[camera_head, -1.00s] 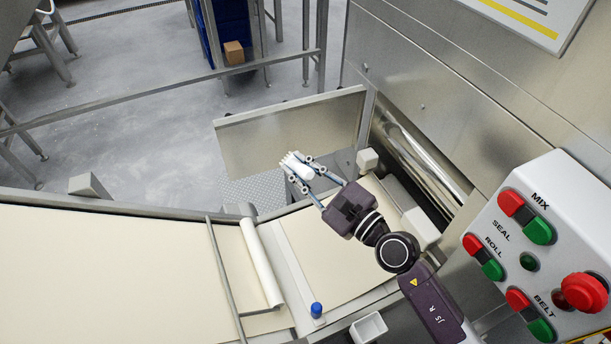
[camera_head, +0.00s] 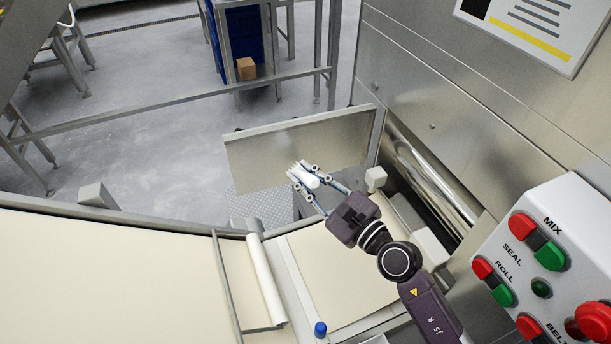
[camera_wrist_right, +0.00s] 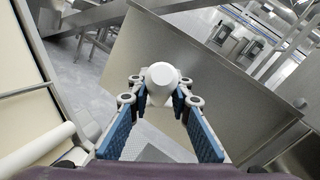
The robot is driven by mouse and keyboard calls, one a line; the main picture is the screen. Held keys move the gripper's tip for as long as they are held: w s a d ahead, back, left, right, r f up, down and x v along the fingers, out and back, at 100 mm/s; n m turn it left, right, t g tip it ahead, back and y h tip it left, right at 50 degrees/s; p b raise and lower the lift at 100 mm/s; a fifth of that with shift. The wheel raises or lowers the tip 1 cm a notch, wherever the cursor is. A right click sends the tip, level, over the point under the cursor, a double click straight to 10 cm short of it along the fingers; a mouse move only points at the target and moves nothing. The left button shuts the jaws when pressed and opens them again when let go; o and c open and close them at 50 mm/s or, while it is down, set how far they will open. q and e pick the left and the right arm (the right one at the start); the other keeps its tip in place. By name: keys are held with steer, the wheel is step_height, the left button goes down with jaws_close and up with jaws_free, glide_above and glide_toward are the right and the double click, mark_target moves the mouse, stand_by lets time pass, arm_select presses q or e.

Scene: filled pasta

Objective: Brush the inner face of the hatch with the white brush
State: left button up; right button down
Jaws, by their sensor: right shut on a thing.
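The hatch (camera_head: 296,146) is an open metal panel standing at the side of the machine in the head view. Its broad face also fills the middle of the right wrist view (camera_wrist_right: 190,55). My right gripper (camera_head: 308,180) is shut on the white brush (camera_head: 303,174), which sits between the blue fingertips. In the right wrist view the brush (camera_wrist_right: 161,80) shows as a pale rounded end between the fingers. In the head view the brush overlaps the lower part of the hatch face; I cannot tell whether it touches. My left gripper is not in view.
A control panel (camera_head: 557,262) with red and green buttons stands at the right. A dough sheet (camera_head: 100,270) and a white roll (camera_head: 266,280) lie on the belt at the left. A blue-capped item (camera_head: 320,329) stands in front. A metal rail (camera_head: 170,102) crosses behind the hatch.

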steer(key=shift+w+a, duration=0.15)
steer(key=shift+w, duration=0.2)
